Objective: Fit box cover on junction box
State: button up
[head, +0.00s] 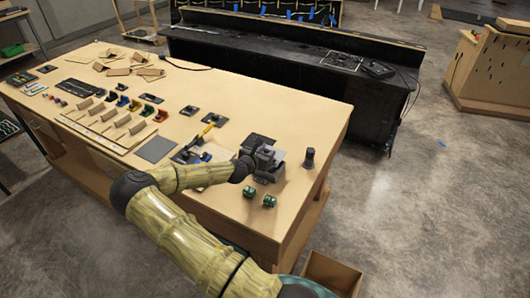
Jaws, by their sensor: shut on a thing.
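My arm reaches over the right part of the wooden workbench (290,105). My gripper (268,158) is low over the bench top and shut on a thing. A thin pale grey piece (281,154) shows at its fingers; it may be the box cover, but it is too small to tell. A dark grey block (266,175) sits directly below or beside the fingers and may be the junction box. My gripper hides much of this spot, and I cannot tell whether the pale piece touches the block.
Two green round parts (259,196) lie in front of my gripper, and a black upright knob-like part (309,158) stands to its right. A yellow-handled tool (209,127) and dark plates lie to the left. The bench's far right is clear.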

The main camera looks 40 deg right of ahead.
jog(key=shift+f+b, duration=0.5)
jog(key=shift+f, duration=0.5)
jog(key=shift+a+f+b, duration=0.1)
jog(key=shift+f+b, duration=0.75)
jog(key=shift+f, duration=0.25)
dwell(1.7)
jog(key=o, duration=1.1)
jog(key=b+v, duration=0.4)
jog(key=v, duration=1.3)
jog(key=shift+s+a+r, duration=0.15)
jog(key=shift+s, duration=0.1)
